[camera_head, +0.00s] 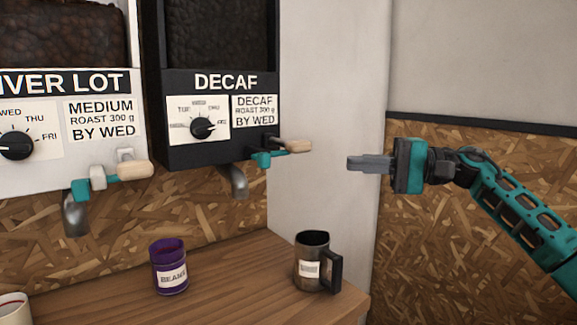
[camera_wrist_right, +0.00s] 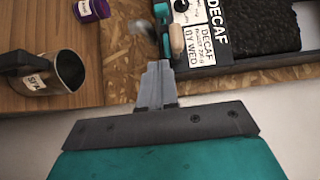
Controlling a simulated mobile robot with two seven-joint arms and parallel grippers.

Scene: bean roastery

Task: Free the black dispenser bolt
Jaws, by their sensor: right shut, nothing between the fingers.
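The black dispenser (camera_head: 185,140) marked DECAF hangs on the wall in the head view, left of my right gripper (camera_head: 350,163). Its bolt has a wooden handle (camera_head: 297,146) and a teal part (camera_head: 262,159) at the dispenser's lower right, above the metal spout (camera_head: 236,181). My right gripper is shut and empty, its fingers pointing left toward the bolt; in the head view they appear apart from it. In the right wrist view, the fingertips (camera_wrist_right: 157,66) appear just below the wooden handle (camera_wrist_right: 177,38). My left gripper is not in view.
A white dispenser (camera_head: 95,165) with a similar handle (camera_head: 135,170) hangs at the left. On the wooden counter (camera_head: 230,280) stand a purple cup (camera_head: 169,262) and a metal mug (camera_head: 311,258). A pale wall panel (camera_head: 330,120) is behind the bolt.

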